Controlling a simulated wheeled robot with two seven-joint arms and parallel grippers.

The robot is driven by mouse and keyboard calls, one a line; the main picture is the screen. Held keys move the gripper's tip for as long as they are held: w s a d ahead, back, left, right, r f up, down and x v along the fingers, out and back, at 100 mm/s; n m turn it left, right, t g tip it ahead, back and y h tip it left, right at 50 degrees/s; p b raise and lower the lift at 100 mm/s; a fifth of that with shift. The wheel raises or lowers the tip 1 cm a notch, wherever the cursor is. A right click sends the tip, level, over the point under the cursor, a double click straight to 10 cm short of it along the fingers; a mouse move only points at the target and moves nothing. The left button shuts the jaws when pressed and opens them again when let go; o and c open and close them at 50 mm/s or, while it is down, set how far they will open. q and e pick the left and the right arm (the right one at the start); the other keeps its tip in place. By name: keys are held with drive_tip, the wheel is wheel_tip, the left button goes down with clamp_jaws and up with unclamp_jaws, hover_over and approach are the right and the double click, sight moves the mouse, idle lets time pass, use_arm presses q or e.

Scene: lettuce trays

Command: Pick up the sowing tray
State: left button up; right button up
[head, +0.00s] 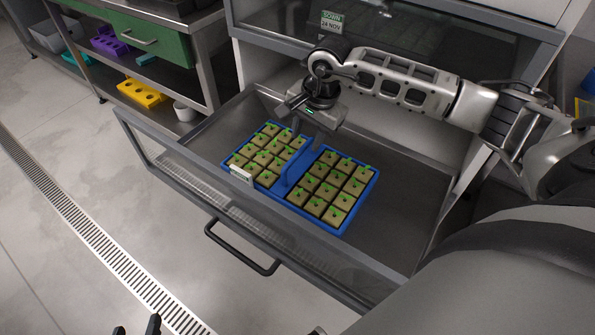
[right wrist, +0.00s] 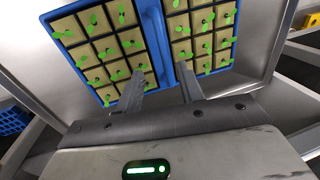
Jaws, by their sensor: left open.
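The sowing tray (head: 330,229) is blue and lies in the open drawer. It carries two blocks of brown plugs with green seedlings, and a raised blue handle (head: 291,171) runs between the blocks. A small white label sits on its front left edge. My right gripper (head: 304,123) is above the tray, near the far end of the handle. In the right wrist view its two fingers (right wrist: 161,72) are apart, and the blue handle (right wrist: 166,45) shows between and beyond them; I see no grip on it. My left gripper (head: 137,328) is open and empty at the bottom edge, only its dark fingertips showing.
The grey drawer (head: 410,230) is pulled out, with a black front handle (head: 240,252). Its floor is bare around the tray. A shelf unit at the left holds a yellow tray (head: 141,92) and a purple one (head: 108,42). A floor drain (head: 90,250) runs at the left.

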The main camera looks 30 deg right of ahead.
sight(299, 152)
drive_tip(key=f, duration=0.1)
drive_tip(key=w+f, duration=0.1)
drive_tip(key=f, duration=0.3)
drive_tip(key=shift+w+a, duration=0.3)
drive_tip(key=shift+a, duration=0.1)
clamp_jaws()
